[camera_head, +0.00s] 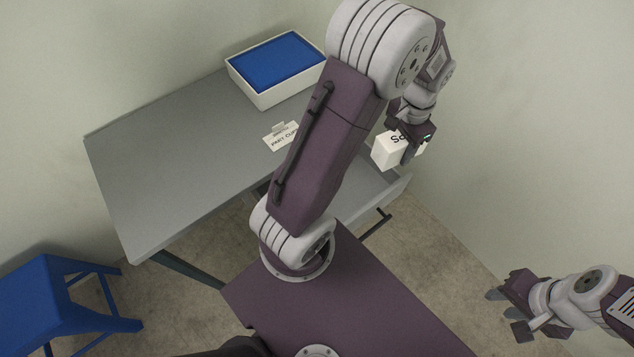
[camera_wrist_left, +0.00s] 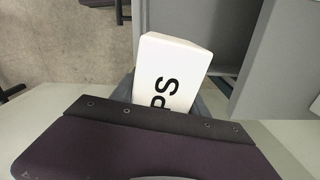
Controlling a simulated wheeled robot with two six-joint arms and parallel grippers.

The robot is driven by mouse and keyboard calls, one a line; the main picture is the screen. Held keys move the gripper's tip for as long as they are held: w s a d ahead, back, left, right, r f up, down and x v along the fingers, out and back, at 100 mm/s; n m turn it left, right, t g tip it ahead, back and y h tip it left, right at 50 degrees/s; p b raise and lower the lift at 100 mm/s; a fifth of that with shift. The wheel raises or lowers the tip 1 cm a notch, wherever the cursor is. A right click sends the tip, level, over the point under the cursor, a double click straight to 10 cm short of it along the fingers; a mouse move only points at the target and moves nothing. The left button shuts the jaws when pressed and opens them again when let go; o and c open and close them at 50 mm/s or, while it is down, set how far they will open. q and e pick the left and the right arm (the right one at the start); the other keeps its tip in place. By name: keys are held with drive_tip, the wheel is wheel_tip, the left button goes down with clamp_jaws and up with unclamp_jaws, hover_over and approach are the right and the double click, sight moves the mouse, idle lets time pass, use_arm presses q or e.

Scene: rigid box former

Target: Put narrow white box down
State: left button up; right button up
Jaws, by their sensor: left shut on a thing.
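The narrow white box (camera_head: 386,151) has black lettering and is held in my left gripper (camera_head: 409,143), right of the table. In the left wrist view the box (camera_wrist_left: 172,75) sticks out from the jaws, and the letters "PS" show on its face. The box is in the air near an open grey drawer (camera_head: 373,194) under the table; its height above the drawer is hard to judge. My right gripper (camera_head: 506,312) is open and empty at the lower right, away from the table.
The grey table (camera_head: 165,150) carries a white tray with a blue inside (camera_head: 278,66) at the back and a printed card (camera_head: 280,136). A blue stool (camera_head: 50,300) stands at the lower left. My left arm hides part of the table. The table's left part is clear.

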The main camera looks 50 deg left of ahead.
use_arm(q)
drive_tip(key=s+a+f, duration=0.2)
drive_tip(key=a+f, duration=0.1)
drive_tip(key=a, duration=0.1)
drive_tip(key=n+b, duration=0.2)
hover_over(350, 179)
wheel_tip(350, 179, down, 10)
drive_tip(key=shift+r, duration=0.15)
drive_tip(key=shift+f, duration=0.35)
wheel_tip(350, 179, down, 3)
drive_tip(key=shift+f+b, duration=0.2)
drive_tip(key=shift+b, duration=0.15)
drive_tip(key=shift+f, duration=0.1)
drive_tip(key=shift+f, duration=0.1)
